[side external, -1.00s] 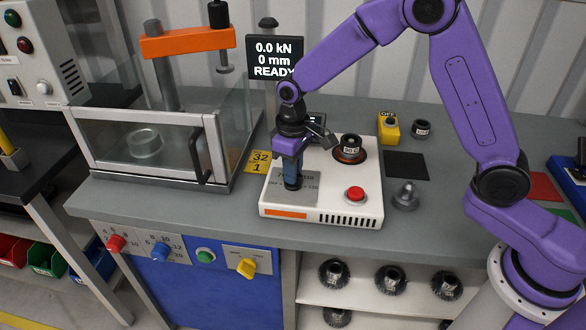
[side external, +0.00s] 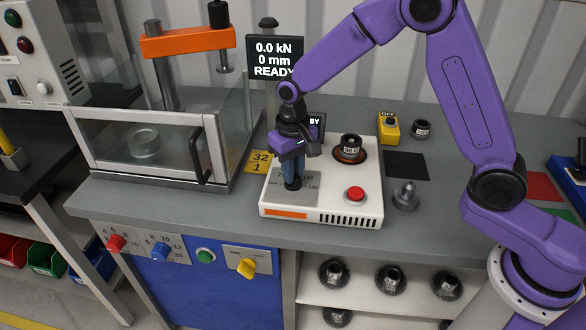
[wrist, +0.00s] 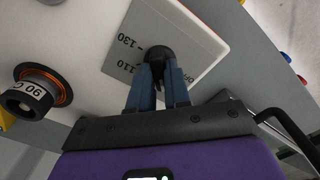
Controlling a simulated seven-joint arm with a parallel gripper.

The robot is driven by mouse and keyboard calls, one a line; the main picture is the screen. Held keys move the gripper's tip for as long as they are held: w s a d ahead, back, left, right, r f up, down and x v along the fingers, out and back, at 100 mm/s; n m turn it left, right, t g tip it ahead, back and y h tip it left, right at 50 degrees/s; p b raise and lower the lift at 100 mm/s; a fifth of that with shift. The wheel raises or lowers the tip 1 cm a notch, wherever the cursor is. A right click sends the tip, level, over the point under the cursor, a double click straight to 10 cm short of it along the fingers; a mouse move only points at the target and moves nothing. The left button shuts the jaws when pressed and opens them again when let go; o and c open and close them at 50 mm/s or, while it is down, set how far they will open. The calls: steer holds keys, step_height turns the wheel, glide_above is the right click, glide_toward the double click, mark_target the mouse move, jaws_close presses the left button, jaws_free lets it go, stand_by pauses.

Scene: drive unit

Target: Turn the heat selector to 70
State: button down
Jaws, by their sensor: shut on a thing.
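The heat selector is a dark round knob (wrist: 160,54) on a grey dial plate (wrist: 196,48) with printed numbers; 110 and 130 are readable in the wrist view. My gripper (wrist: 158,78) is shut on the knob from above, its blue fingers on either side. In the side view my gripper (side external: 292,182) stands over the plate (side external: 308,190) at the left of the white heater unit (side external: 340,208). The knob's pointer is hidden, so its setting cannot be read. The rest of the scale is mostly covered or too small.
A black part marked 90 (side external: 350,148) sits in the heater's orange-rimmed socket. A red button (side external: 355,194) is on the heater's front right.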

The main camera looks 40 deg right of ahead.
steer(key=shift+r, duration=0.1)
steer(key=c, duration=1.1)
jaws_free()
step_height(320, 180, up, 17)
steer(key=shift+r, duration=0.2)
